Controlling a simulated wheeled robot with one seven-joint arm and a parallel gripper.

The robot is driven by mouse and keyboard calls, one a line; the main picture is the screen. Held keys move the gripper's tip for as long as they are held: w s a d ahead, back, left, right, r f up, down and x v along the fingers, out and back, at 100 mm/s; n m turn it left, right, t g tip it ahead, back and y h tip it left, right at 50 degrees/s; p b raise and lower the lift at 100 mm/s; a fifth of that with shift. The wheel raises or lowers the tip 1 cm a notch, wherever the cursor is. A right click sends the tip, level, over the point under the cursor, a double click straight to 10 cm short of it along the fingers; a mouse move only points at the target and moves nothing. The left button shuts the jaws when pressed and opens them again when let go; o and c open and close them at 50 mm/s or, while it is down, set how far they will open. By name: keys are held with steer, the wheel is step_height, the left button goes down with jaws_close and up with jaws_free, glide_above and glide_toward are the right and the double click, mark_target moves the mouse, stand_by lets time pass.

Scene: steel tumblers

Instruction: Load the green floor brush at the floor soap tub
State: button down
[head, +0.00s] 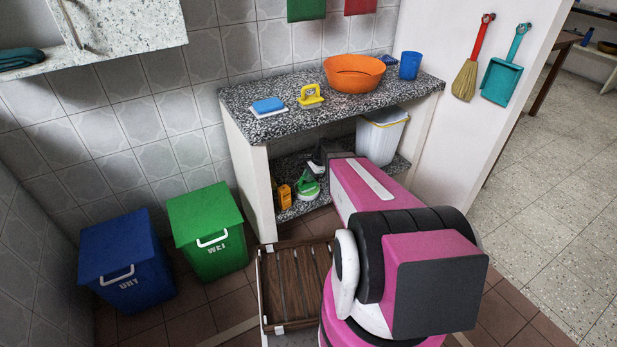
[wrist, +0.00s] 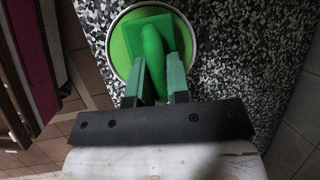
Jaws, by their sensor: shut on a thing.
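The green floor brush (wrist: 151,47) has a squarish block and a rounded handle. In the wrist view my gripper (wrist: 156,74) is shut on its handle, one finger on each side. The brush block lies over the floor soap tub (wrist: 191,30), a round white-rimmed tub with a green surface. I cannot tell whether the brush touches that surface. In the head view the brush (head: 310,186) and the tub (head: 288,189) are small, on the lower speckled shelf under the counter. My gripper is mostly behind my arm there.
A yellow bottle (head: 284,197) stands beside the tub at the shelf front. A white bucket (head: 381,138) stands to the right on the shelf. The counter (head: 230,96) hangs above with an orange basin (head: 354,74). A wooden slatted crate (head: 294,283) and a green bin (head: 208,235) are in front and left.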

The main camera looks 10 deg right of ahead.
steer(key=shift+r, duration=3.45)
